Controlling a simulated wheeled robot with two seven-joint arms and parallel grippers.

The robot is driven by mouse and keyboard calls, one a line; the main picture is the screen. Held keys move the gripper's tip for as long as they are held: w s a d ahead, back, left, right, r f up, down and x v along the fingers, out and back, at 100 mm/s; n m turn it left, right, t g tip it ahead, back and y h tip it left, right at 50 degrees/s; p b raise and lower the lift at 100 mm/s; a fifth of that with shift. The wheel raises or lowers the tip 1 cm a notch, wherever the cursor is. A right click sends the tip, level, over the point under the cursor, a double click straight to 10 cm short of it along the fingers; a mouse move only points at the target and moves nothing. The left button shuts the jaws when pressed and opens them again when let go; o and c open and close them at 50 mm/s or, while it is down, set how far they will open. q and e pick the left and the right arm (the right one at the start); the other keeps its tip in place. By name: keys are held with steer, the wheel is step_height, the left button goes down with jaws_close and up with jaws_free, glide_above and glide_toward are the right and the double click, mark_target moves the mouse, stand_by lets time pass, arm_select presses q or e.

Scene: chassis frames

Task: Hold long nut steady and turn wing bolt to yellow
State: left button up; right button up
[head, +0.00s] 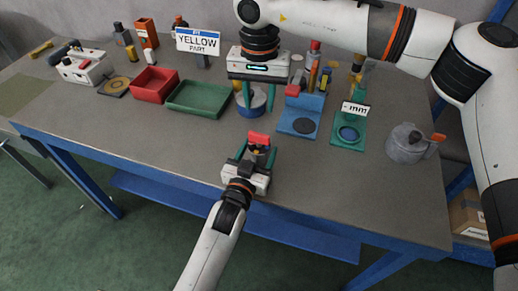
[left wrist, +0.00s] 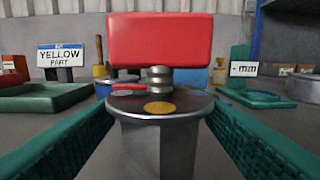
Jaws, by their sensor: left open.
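The long nut (left wrist: 160,145) is a grey upright block with a round top plate, standing near the table's front edge. The wing bolt (left wrist: 160,40) rises from it on a metal shank, with a broad red head; it also shows in the head view (head: 259,138). A yellow mark (left wrist: 160,107) lies on the plate's near side. A small red pointer (left wrist: 126,86) sticks out to the left over a greyish mark. My left gripper (head: 256,155) is open, its green fingers on both sides of the nut, apparently not touching. My right gripper (head: 257,97) is open, farther back.
Below my right gripper is a blue-rimmed round piece (head: 253,106). A sign (head: 198,41) reads "YELLOW PART". Red (head: 154,85) and green (head: 200,97) trays stand left; blue (head: 301,117) and green (head: 349,134) fixtures and a grey pot (head: 408,145) stand right. The front left table is clear.

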arm_select(q)
steer(key=shift+w+d, duration=0.15)
steer(key=shift+w, duration=0.3)
